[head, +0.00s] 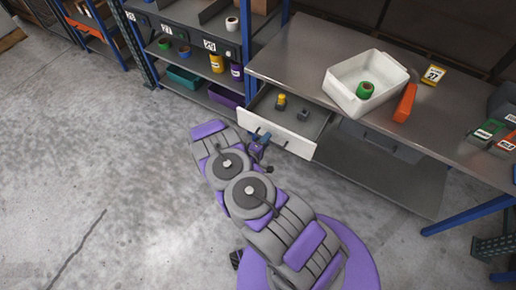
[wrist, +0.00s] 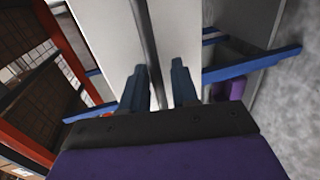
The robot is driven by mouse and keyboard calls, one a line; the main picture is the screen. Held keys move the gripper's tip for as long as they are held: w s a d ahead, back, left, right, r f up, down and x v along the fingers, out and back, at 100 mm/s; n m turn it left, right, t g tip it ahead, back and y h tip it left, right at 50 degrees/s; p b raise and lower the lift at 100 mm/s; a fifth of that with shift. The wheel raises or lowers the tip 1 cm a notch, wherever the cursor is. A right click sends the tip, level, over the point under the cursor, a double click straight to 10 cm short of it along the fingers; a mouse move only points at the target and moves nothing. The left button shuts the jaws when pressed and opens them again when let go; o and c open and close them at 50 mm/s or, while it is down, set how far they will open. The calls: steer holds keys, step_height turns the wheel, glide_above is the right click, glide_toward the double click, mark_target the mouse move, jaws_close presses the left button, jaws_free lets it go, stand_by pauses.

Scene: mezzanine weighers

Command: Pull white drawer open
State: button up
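The white drawer (head: 298,142) under the left end of the metal bench is pulled out, and its inside shows. A small yellow-topped item (head: 281,101) and a small dark grey item (head: 303,115) are in it. My gripper (head: 262,140) is at the left part of the drawer's front panel. In the wrist view, the white front panel (wrist: 100,35) fills the upper middle. A dark bar handle (wrist: 143,40) runs down between the two blue fingers of my gripper (wrist: 160,78), closer to the left finger. The fingers are apart, with a gap beside the bar.
A grey drawer (head: 380,142) is to the right. A shelf rack (head: 190,60) stands left. The floor at left is clear.

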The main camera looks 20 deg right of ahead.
steer(key=p+v, duration=0.2)
steer(key=v, duration=1.5)
steer(key=shift+w+a+f, duration=0.1)
steer(key=shift+a, duration=0.1)
